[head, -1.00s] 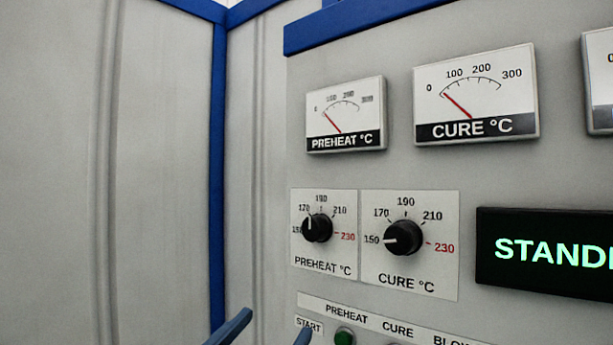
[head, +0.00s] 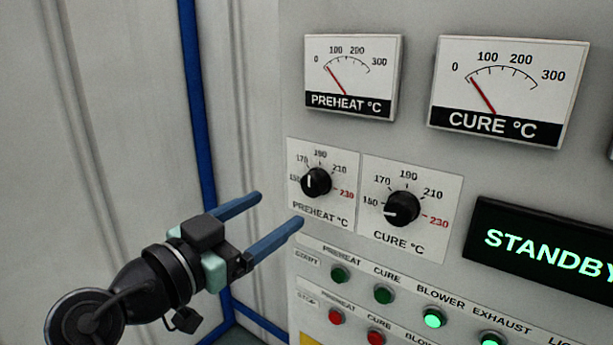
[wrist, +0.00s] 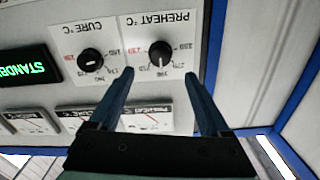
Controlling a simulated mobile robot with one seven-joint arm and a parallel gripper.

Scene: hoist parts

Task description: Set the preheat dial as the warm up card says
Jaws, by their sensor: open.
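The preheat dial (head: 318,182) is a black knob on a white plate marked 150 to 190 and 210, with 230 in red. My gripper (head: 280,208) is open and empty, in front of the panel at the dial's lower left. In the wrist view, which is upside down, the dial (wrist: 160,54) shows between and beyond the fingertips (wrist: 159,74), apart from them. No warm up card is in view.
The cure dial (head: 402,208) sits close at right, its pointer near 150. The preheat gauge (head: 352,76) and cure gauge (head: 509,90) are above. Green start buttons (head: 339,274) and red stop buttons (head: 335,316) lie below. A display (head: 550,250) reads STANDBY. A blue post (head: 197,110) stands left.

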